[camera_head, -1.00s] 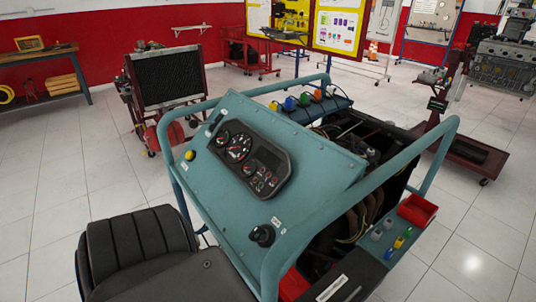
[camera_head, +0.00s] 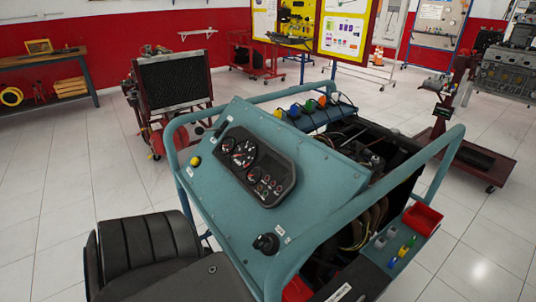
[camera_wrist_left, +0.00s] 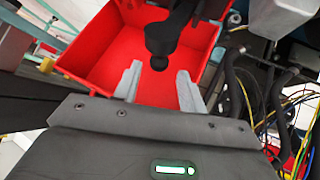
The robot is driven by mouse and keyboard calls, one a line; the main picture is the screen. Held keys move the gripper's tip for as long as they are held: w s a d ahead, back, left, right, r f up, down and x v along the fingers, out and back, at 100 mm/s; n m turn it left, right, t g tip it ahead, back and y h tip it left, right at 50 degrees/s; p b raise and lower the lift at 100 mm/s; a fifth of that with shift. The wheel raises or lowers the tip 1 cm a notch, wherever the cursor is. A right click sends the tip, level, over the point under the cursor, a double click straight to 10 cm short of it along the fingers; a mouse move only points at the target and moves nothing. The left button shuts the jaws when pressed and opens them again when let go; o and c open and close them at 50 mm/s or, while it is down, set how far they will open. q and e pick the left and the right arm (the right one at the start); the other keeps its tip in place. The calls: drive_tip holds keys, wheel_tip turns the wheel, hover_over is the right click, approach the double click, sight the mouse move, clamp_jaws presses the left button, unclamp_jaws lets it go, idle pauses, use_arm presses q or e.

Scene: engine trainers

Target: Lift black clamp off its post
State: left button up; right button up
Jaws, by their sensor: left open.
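A dark piece that looks like the black clamp (camera_wrist_left: 180,22) hangs into the top middle of the left wrist view, in front of a red open bin (camera_wrist_left: 95,55). Its rounded lower end lies ahead of and between the fingertips of my left gripper (camera_wrist_left: 158,80) in the picture. The gripper is open, with a gap between its two grey fingers and nothing held. I cannot tell whether a finger touches the dark piece. The post cannot be made out. In the head view I cannot pick out the clamp, and neither gripper shows.
A teal engine trainer (camera_head: 235,195) with a gauge panel (camera_head: 255,165) and tube rails fills the middle. Loose wires (camera_wrist_left: 285,110) crowd the wrist view's right. Tiled floor is open at left.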

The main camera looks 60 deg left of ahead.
use_arm(q)
drive_tip(key=v, duration=0.6)
drive_tip(key=shift+p, duration=0.4)
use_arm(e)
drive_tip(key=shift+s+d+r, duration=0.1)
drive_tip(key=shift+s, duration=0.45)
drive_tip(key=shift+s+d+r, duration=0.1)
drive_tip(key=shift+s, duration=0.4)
